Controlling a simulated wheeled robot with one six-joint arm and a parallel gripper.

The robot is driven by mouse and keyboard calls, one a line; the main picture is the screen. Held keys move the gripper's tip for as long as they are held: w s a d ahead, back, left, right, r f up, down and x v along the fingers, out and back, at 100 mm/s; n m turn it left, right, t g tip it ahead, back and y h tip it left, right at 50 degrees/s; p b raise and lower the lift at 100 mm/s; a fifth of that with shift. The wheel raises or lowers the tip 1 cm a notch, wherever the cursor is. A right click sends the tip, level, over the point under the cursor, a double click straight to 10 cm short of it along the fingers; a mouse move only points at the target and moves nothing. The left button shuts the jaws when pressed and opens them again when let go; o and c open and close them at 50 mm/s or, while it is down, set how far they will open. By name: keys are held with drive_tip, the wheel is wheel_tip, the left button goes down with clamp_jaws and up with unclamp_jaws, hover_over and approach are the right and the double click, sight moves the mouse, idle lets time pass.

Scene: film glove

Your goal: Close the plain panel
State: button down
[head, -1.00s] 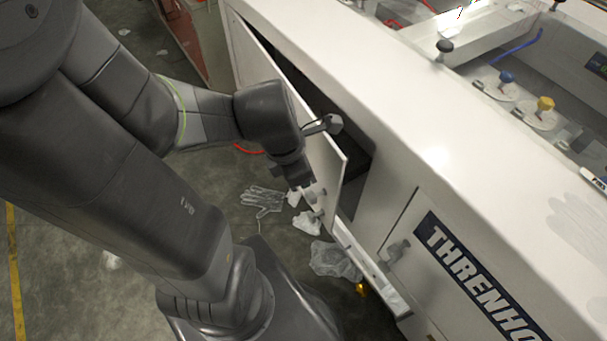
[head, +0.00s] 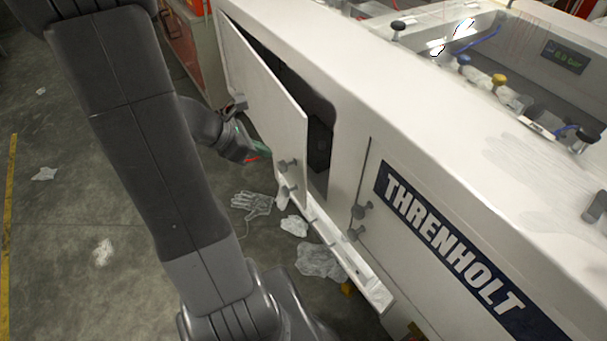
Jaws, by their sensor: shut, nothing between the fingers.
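The plain panel (head: 268,105) is a white, unlettered door in the side of the white machine. It stands ajar, hinged at its far left, with a dark opening (head: 319,140) showing past its free right edge. My gripper (head: 262,152) is on the outer side of the panel, left of the knobs. It is shut and empty, small and partly turned away in the view. I cannot tell whether it touches the panel.
A second panel lettered THRENHOLT (head: 450,240) is closed at right. A white ledge (head: 350,262) juts out below the opening. A clear glove (head: 253,204) and crumpled film (head: 320,261) lie on the floor. Open floor lies at left.

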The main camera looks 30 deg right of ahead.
sight(299, 164)
drive_tip(key=shift+b+x, duration=0.55)
drive_tip(key=shift+x, duration=4.45)
drive_tip(key=shift+w+f, duration=0.1)
drive_tip(key=shift+w, duration=0.1)
